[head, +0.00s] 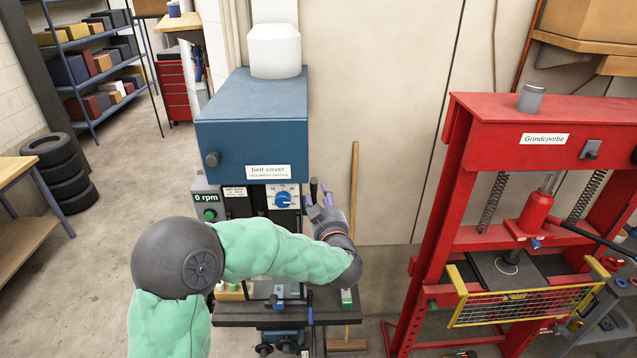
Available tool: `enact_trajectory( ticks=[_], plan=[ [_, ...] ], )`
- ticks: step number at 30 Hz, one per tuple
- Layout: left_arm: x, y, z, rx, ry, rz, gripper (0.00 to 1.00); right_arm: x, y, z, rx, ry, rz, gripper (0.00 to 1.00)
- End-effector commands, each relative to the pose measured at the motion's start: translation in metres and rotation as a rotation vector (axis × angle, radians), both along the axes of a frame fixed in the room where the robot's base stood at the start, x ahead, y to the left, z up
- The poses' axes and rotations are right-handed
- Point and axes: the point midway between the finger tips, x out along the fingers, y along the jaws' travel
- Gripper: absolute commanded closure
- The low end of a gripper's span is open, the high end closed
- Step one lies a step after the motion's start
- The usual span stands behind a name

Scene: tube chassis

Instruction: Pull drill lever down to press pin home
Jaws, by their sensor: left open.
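The drill press stands in the middle, with a blue belt cover (252,120) on top and a small display reading 0 rpm (206,198). My left arm, in a mint-green sleeve, reaches across its front. My left gripper (320,190) is open, fingers pointing up, at the right side of the drill head. The drill lever cannot be told clearly from the fingers there. The chuck, spindle and pin are hidden behind my arm. The drill table (240,315) shows below the arm with small blue and green parts on it. My right gripper is out of view.
A red Grindcombe press (540,112) with a yellow guard (515,305) stands at the right. A broom (353,200) leans on the wall between the machines. Stacked tyres (62,170), shelves (95,62) and a wooden bench (20,225) are at the left, with open floor between.

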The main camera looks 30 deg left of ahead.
Motion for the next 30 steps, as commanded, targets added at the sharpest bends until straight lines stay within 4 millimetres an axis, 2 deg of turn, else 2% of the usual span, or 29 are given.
enact_trajectory(
  ticks=[3, 9, 15, 23, 24, 28, 30],
  plan=[
    [0.017, 0.016, 0.001, 0.0, 0.002, 0.003, 0.57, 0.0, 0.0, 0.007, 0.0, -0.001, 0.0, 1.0],
    [0.038, 0.033, 0.0, -0.001, 0.002, 0.001, 0.57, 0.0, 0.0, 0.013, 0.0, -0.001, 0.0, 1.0],
    [0.047, 0.04, 0.0, 0.0, 0.001, -0.001, 0.57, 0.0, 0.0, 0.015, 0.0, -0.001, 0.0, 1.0],
    [0.048, 0.041, 0.0, -0.001, 0.001, -0.002, 0.57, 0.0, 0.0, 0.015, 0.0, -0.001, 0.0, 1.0],
    [0.048, 0.041, 0.0, -0.001, 0.001, -0.002, 0.6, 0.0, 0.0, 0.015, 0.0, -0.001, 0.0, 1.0],
    [0.048, 0.041, 0.0, -0.001, 0.001, -0.002, 0.97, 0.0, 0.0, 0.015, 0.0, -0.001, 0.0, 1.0],
    [0.048, 0.041, 0.0, -0.001, 0.001, -0.001, 1.0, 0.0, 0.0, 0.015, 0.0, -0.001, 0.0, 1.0]
  ],
)
